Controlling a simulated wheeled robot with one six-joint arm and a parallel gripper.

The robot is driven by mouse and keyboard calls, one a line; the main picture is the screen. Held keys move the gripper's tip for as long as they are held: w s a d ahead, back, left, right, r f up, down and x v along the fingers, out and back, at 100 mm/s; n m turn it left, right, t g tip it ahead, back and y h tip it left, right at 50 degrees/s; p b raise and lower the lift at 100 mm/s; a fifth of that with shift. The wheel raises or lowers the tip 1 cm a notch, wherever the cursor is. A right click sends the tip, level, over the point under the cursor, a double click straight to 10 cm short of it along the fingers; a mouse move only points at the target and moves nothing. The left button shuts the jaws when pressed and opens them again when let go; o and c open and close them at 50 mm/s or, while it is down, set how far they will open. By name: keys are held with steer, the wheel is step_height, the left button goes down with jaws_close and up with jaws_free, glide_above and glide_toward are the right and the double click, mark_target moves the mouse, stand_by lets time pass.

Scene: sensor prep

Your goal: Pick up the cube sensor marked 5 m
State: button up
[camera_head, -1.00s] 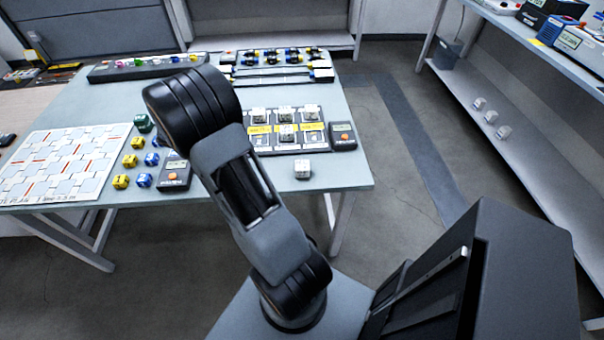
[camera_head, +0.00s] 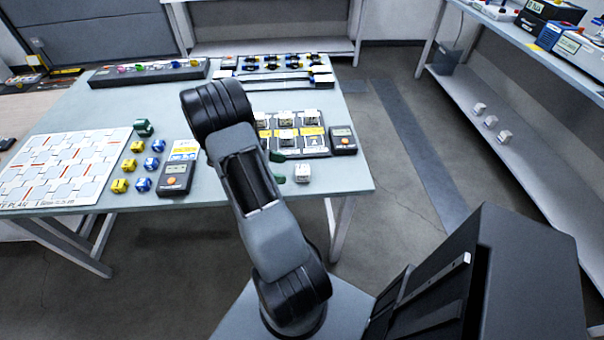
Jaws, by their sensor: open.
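A white cube (camera_head: 302,174) sits near the front right edge of the grey table (camera_head: 230,192). The rest of the gripper is hidden behind my arm. Small yellow cubes (camera_head: 120,186) and blue cubes (camera_head: 143,184) stand at the table's left, with a green cube (camera_head: 144,127) behind them. Markings on the cubes are too small to read, so I cannot tell which one says 5 m.
A dark tray (camera_head: 318,150) holds several white cubes behind the lone one, next to a handheld meter (camera_head: 343,140). Another meter (camera_head: 176,178) lies left of my arm. A patterned board (camera_head: 62,165) covers the table's left. A shelf unit (camera_head: 530,150) stands right.

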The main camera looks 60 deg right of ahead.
mark_target(294, 178)
steer(key=shift+x, duration=2.5)
steer(key=shift+d, duration=0.1)
steer(key=shift+c, duration=0.4)
steer(key=c, duration=0.9)
steer(key=shift+r, duration=0.15)
steer(key=shift+c, duration=0.2)
